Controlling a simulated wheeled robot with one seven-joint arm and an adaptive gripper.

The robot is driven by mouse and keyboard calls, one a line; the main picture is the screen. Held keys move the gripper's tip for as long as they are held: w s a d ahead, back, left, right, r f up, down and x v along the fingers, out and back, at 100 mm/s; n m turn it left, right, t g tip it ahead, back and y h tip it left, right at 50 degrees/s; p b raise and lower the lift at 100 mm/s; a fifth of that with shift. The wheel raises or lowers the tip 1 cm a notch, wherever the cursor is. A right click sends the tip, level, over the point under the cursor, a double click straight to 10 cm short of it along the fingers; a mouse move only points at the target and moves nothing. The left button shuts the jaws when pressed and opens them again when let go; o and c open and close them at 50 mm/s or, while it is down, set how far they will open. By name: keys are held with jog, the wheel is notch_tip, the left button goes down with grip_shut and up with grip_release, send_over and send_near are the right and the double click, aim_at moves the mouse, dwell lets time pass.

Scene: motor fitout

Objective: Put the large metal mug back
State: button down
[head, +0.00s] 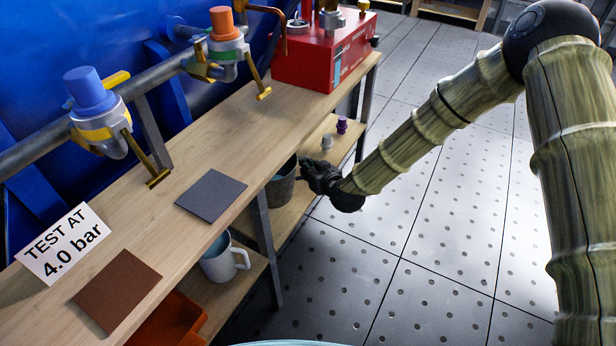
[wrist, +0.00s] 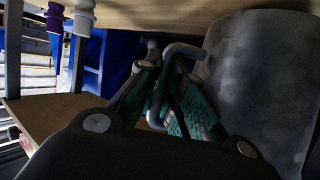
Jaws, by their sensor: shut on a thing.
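The large metal mug (head: 281,187) is a dark grey cup at the lower shelf, partly hidden under the workbench edge. In the wrist view its dull grey wall (wrist: 262,80) fills the right side. Its bent handle (wrist: 183,49) lies between the teal-padded fingers. My gripper (head: 306,173) reaches in from the right and is shut on the handle; it also shows in the wrist view (wrist: 168,85). The wrist picture appears upside down, with the shelf board (wrist: 150,14) at its top. The mug's base is close to this board; I cannot tell whether they touch.
A white mug (head: 216,266) and an orange bin (head: 172,322) are on the lower shelf nearer me. Small purple (head: 342,125) and pale (head: 327,142) fittings stand beyond the gripper. The workbench top (head: 240,137) overhangs the shelf. The floor (head: 425,230) to the right is clear.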

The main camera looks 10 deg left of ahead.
jog(key=shift+f+b, duration=0.3)
jog(key=shift+f, duration=1.25)
jog(key=c, duration=1.5)
grip_release()
jog(key=shift+f, duration=0.1)
jog(key=shift+c, duration=0.2)
jog(key=shift+s+r, duration=0.1)
jog(key=shift+r, duration=0.1)
jog(key=p+v, duration=0.2)
jog(key=v, duration=1)
jog(key=shift+p, duration=0.35)
